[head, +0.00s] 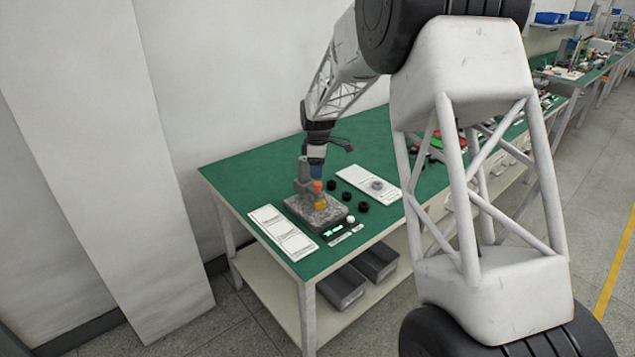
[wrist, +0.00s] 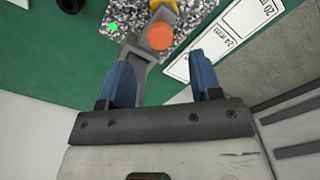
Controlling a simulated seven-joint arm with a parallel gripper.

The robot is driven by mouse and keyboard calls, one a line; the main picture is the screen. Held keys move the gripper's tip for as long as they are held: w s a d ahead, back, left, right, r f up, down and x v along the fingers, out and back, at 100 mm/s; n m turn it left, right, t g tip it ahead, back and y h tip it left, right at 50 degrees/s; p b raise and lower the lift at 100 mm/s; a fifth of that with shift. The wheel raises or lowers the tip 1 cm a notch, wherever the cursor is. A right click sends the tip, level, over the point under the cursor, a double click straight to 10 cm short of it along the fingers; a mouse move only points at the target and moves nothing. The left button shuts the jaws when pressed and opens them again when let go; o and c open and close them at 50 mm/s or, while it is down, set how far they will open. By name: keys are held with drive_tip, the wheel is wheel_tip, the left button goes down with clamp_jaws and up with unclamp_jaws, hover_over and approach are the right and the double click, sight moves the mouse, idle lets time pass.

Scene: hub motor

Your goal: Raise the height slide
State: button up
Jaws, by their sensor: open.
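The height slide stand is a grey upright (head: 304,172) on a speckled granite base (head: 304,212). An orange round knob (head: 317,186) and a yellow-orange part (head: 320,205) sit at its front. In the wrist view the orange knob (wrist: 160,36) lies just beyond the fingertips, with the yellow part (wrist: 163,6) above it. The grey slide arm (wrist: 138,50) reaches down between my fingers. My gripper (wrist: 162,72) is open, with blue fingers on either side of the grey part. In the head view my gripper (head: 317,165) is at the top of the stand. Contact cannot be told.
White marked cards (head: 282,233) lie left of the stand. Several black round parts (head: 348,196) and a white plate with a grey ring (head: 368,185) lie to the right. A small display with green marks (head: 334,230) is in front. Green table (head: 240,180) is clear at left.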

sight(318, 183)
drive_tip(key=shift+f, duration=2.75)
clamp_jaws()
